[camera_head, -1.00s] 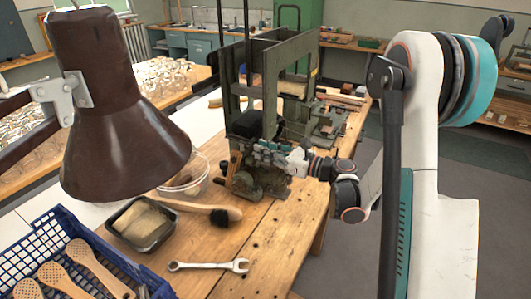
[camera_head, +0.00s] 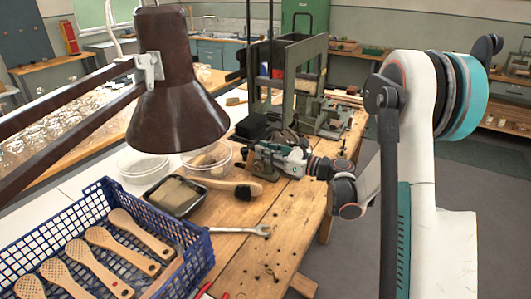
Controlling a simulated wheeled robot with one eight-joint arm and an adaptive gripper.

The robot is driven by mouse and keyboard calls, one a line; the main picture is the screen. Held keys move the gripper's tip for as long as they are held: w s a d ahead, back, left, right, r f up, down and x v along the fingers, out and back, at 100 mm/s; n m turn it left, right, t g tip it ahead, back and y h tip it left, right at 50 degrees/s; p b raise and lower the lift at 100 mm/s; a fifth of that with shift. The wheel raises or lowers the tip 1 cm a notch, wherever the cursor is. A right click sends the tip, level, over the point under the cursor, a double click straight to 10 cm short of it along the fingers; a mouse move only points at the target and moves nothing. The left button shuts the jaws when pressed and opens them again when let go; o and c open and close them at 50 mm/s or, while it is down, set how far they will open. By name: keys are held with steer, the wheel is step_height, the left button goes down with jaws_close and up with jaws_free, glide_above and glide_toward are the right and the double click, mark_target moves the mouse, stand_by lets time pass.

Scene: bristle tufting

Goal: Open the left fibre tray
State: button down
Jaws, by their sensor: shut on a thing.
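The dark green tufting machine (camera_head: 302,82) stands at the back of the wooden bench. A black box-like part (camera_head: 257,126) is at its lower left. My gripper (camera_head: 262,158), with teal and grey fingers, reaches from the right to the low left front of the machine. It is shut on a small part there. The fingers hide that part, and its shape is too small to make out. I cannot clearly tell the left fibre tray from the dark parts around my gripper, nor how far it is open.
A brown lamp (camera_head: 178,90) hangs over the left of the bench. A blue crate of wooden brush handles (camera_head: 200,262) is at front left. A black tray (camera_head: 158,196), clear bowl (camera_head: 222,155), brush (camera_head: 232,186) and wrench (camera_head: 240,230) lie between. The bench's right edge is near my arm.

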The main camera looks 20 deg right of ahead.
steer(key=shift+s+a+f, duration=0.1)
steer(key=shift+s+a, duration=0.05)
steer(key=c, duration=1.8)
jaws_free()
steer(key=shift+s, duration=0.1)
steer(key=shift+c, duration=0.2)
steer(key=v, duration=1.2)
